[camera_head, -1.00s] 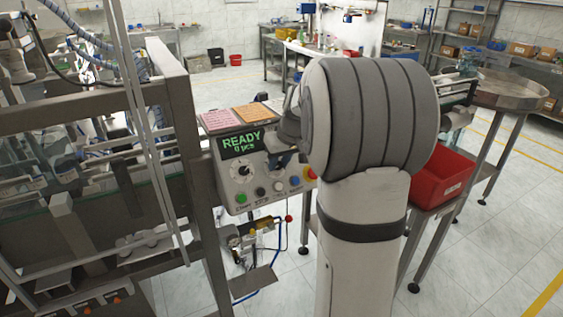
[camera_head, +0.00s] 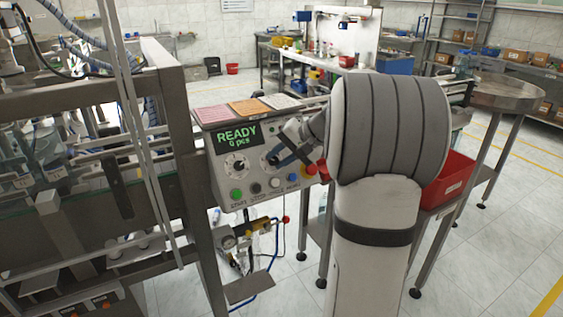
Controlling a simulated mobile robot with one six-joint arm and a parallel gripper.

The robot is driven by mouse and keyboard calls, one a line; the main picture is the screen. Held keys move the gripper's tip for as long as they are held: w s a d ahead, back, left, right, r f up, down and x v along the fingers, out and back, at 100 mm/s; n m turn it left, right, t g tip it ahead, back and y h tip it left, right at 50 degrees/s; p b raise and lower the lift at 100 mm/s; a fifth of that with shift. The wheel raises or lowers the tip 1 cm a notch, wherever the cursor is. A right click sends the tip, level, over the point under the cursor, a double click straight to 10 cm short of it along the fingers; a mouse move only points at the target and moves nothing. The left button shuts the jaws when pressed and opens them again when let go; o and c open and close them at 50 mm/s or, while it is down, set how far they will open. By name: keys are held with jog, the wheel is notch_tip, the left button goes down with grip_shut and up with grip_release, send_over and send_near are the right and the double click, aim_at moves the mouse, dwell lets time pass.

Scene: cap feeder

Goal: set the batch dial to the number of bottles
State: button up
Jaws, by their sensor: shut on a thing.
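The control panel (camera_head: 206,165) stands left of my arm. Its green display (camera_head: 238,136) reads READY with a small "pcs" count below, a single digit too blurred to read surely. A left dial (camera_head: 236,165) has a dark knob on a white scale. A right dial (camera_head: 265,163) is partly covered by my gripper (camera_head: 277,158), whose dark fingers are shut on its knob. The knob and its pointer are mostly hidden, and the dial labels are unreadable. Clear bottles (camera_head: 22,180) show dimly behind the frame at the left.
Several buttons, including a green one (camera_head: 236,194) and a blue one (camera_head: 293,178), sit just below the dials. A red bin (camera_head: 449,180) and a round steel table (camera_head: 507,92) stand right of my arm. A metal frame (camera_head: 180,130) borders the panel's left.

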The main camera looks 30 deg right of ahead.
jog(key=m+t+b, duration=0.1)
jog(key=m+y+b, duration=0.1)
jog(key=m, duration=0.1)
jog(key=m+t+b, duration=0.1)
jog(key=m, duration=0.1)
jog(key=shift+s+d+f+t, duration=0.1)
jog(key=shift+s+f+t, duration=0.05)
jog(key=shift+f+t, duration=0.2)
jog(key=m+t+b, duration=0.1)
jog(key=m, duration=0.1)
jog(key=m+t+b, duration=0.1)
jog(key=m+b, duration=0.1)
jog(key=m, duration=0.1)
jog(key=shift+s+t+y, duration=0.1)
jog(key=shift+t+y, duration=0.15)
jog(key=shift+y, duration=0.05)
jog(key=shift+b, duration=0.3)
jog(key=o, duration=1)
jog(key=v, duration=0.7)
jog(key=shift+s, duration=0.4)
